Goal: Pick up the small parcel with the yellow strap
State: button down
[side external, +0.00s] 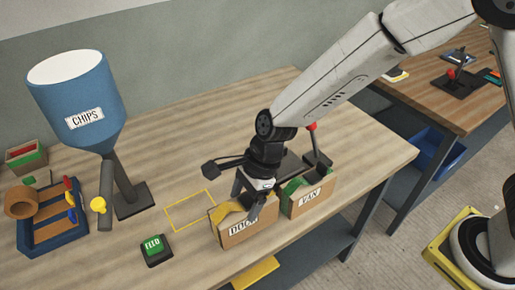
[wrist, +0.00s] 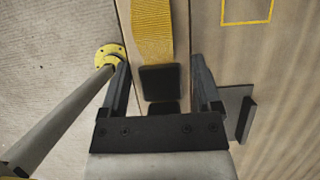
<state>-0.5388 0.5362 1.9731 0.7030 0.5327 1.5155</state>
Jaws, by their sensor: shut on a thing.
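The small parcel with the yellow strap (side external: 243,232) is a brown cardboard box labelled DOCK near the bench's front edge. Its yellow strap (wrist: 152,30) runs up the wrist view, with a dark square block below it. My gripper (side external: 246,200) is over the parcel from above, shut on it, one finger in front of its labelled face. In the wrist view the fingers stand either side of the dark block; exact contact is hard to see. I cannot tell whether the parcel is clear of the bench.
A similar box with a green strap, labelled VAN (side external: 306,195), stands close on the right. A yellow outlined rectangle (side external: 191,210) on the bench is empty. A green FEED button (side external: 155,248), a blue CHIPS hopper (side external: 75,95) and a blue tray (side external: 52,238) are on the left.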

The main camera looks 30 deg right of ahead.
jog(key=s+d+r, duration=0.6)
jog(key=s+r, duration=0.2)
jog(key=s, duration=0.3)
jog(key=shift+d+r, duration=0.25)
jog(key=shift+w+r, duration=0.1)
jog(key=shift+r, duration=0.05)
dwell(0.6)
